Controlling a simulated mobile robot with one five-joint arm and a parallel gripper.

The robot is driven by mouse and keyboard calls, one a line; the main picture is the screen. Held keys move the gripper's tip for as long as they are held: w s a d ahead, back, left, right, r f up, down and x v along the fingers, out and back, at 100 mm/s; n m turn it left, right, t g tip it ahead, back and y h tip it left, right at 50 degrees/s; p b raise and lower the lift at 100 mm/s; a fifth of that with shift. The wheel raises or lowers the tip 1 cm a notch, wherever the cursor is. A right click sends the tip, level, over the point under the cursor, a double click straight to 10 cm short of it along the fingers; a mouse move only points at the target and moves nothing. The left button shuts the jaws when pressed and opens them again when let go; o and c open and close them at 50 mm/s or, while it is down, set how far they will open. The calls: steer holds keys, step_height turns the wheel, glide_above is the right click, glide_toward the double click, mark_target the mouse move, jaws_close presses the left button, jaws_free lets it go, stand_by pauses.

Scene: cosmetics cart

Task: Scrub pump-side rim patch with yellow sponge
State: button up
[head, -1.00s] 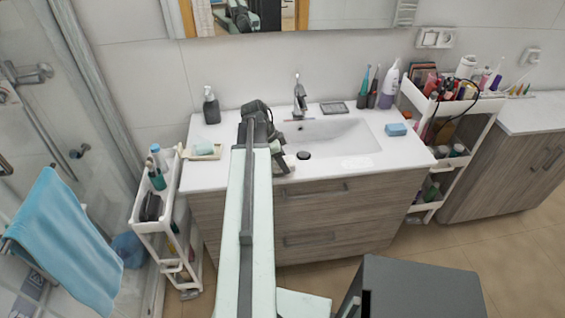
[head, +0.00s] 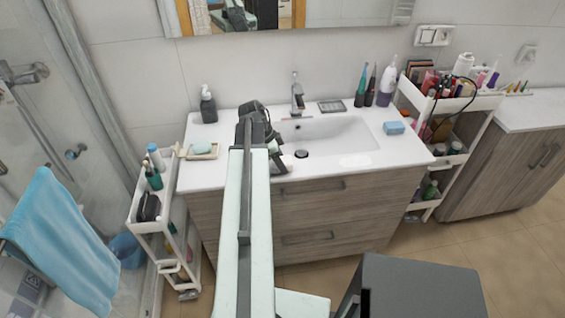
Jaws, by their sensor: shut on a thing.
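The white basin counter (head: 362,169) has a sunken sink. A dark pump bottle (head: 208,105) stands upright at its back left. My gripper (head: 281,161) is over the front left rim of the sink, right of the pump bottle and mostly hidden behind my arm. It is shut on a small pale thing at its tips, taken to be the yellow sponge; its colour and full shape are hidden. I cannot tell whether it touches the rim. No patch is clear to see on the rim.
A soap dish (head: 214,156) with pale green soap sits at the counter's left. A blue sponge (head: 394,127) lies at the right. Toothbrushes and a bottle stand behind. White carts stand left (head: 165,222) and right (head: 466,104). A tap (head: 297,97) rises behind the sink.

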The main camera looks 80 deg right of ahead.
steer(key=shift+f+b, duration=0.4)
steer(key=shift+f, duration=0.1)
